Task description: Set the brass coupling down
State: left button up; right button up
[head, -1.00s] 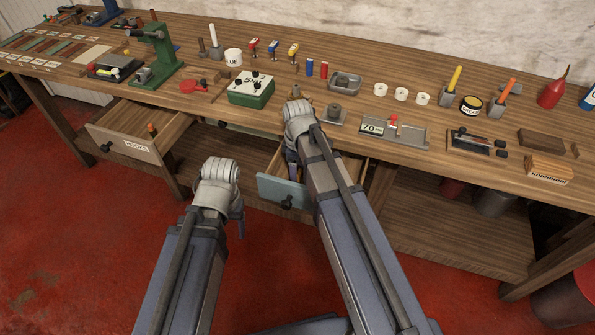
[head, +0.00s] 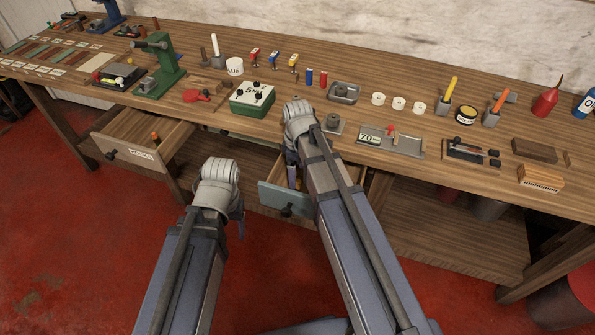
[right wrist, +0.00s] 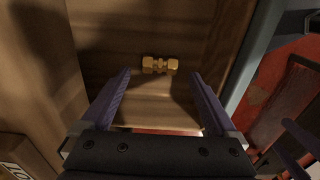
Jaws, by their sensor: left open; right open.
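The brass coupling (right wrist: 160,65) lies on the wooden floor of a drawer in the right wrist view. It is a short golden piece with wider ends, lying crosswise. My right gripper (right wrist: 161,75) is open, with its fingers pointing into the drawer and the coupling between and just beyond the fingertips, held by neither. In the head view the right gripper (head: 292,176) is mostly hidden by its own wrist, over the open drawer with a blue-grey front (head: 286,198). The coupling is hidden there. My left gripper (head: 240,224) hangs low in front of the bench, open and empty.
A second open drawer (head: 140,153) with a label stands to the left. The wooden bench top (head: 310,125) carries a green box (head: 252,99), a grey tray (head: 344,92), a scale (head: 391,141) and a green press (head: 160,70). Red floor lies clear at the left.

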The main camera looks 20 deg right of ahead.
aim_at(298, 182)
notch_tip(298, 182, up, 9)
jog(key=p, duration=0.8)
jog(key=s+a+m+h, duration=0.1)
jog(key=s+a+m, duration=0.6)
jog(key=s+a, duration=0.3)
jog(key=s, duration=0.4)
jog(key=shift+s, duration=0.35)
